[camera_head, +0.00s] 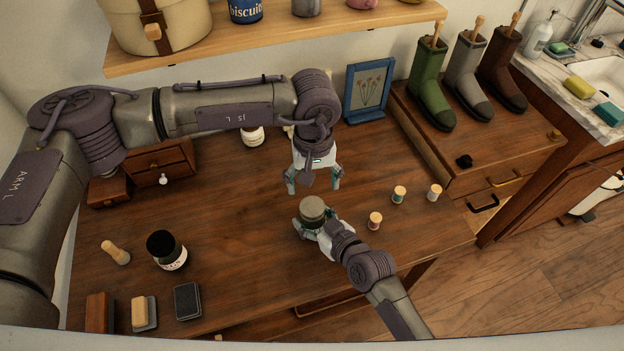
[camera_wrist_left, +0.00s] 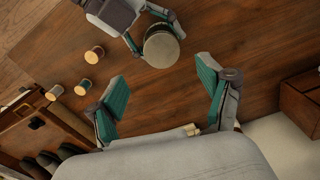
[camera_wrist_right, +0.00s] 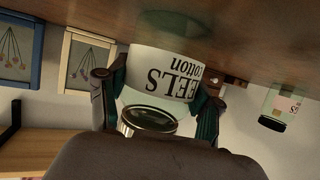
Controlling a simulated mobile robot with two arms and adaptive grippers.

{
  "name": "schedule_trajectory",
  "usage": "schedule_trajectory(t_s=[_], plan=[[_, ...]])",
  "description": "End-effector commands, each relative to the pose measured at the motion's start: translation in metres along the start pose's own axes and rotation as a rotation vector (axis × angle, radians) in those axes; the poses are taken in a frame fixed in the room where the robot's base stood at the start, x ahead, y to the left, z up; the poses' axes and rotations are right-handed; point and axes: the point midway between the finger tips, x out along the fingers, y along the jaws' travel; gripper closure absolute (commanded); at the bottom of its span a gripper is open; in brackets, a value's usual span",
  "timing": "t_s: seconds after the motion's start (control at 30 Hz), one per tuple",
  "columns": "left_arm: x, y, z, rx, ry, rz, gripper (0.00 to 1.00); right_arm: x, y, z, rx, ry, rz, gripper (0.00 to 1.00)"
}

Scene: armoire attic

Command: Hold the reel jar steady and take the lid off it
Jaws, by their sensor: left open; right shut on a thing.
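The reel jar (camera_wrist_right: 168,75) is a glass jar with a white label reading "EELS cotton", upside down in the right wrist view. Its round grey-green lid (camera_head: 312,207) sits on top, and the lid also shows in the left wrist view (camera_wrist_left: 161,48). My right gripper (camera_head: 315,224) is shut around the jar's body from the front right, and the jar stands upright on the table. My left gripper (camera_head: 313,187) is open and empty, pointing down above and just behind the jar. Its two fingers (camera_wrist_left: 163,88) are apart from the lid. The head view mostly hides the jar's body.
Three thread spools (camera_head: 399,194) stand right of the jar. A small drawer box (camera_head: 160,165) and a picture frame (camera_head: 367,93) stand behind. The table's middle left is clear.

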Motion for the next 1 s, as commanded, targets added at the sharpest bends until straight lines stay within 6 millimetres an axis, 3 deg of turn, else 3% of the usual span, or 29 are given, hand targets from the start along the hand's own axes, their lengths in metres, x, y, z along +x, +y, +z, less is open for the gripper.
schedule_trajectory(t_s=[0.1,0.33,0.53,0.8,1.0], plan=[[0.0,-0.001,-0.001,0.256,0.001,-0.002,0.21,0.0,0.0,0.0,-0.001,-0.001,0.0,1.0],[0.001,-0.002,-0.001,0.551,-0.001,-0.002,0.21,0.0,0.0,0.0,-0.001,-0.001,0.0,1.0],[0.013,-0.003,-0.001,0.604,-0.004,-0.001,0.21,0.0,0.0,0.001,-0.001,-0.001,0.0,1.0],[0.055,-0.003,-0.001,0.602,-0.004,-0.002,0.21,0.0,0.0,0.0,-0.001,-0.001,0.0,1.0],[0.075,-0.002,-0.001,0.602,-0.002,-0.001,0.21,0.0,0.0,0.0,-0.001,-0.001,0.0,1.0]])
